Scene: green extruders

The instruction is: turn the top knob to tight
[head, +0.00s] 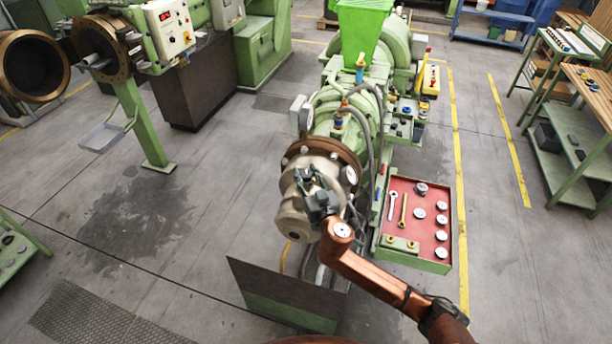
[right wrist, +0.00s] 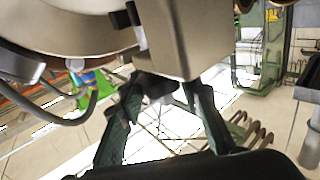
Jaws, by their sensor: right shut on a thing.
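The green extruder's beige round head (head: 297,212) points towards me in the middle of the head view. My right gripper (head: 318,192) is at the upper part of this head, and its arm comes in from the lower right. In the right wrist view my right gripper (right wrist: 160,100) has its two dark fingers on either side of a small dark knob (right wrist: 155,87) below the beige housing (right wrist: 185,40). The gripper is shut on this top knob. In the head view the fingers mostly hide the knob, and its turn angle cannot be told. My left gripper is not in view.
A red-topped tray (head: 428,212) with wrenches and round parts stands right of the extruder head. A dark metal plate (head: 285,292) stands below the head. Hoses (head: 372,120) run close behind. A green shelf bench (head: 572,140) is at the far right. Open floor lies to the left.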

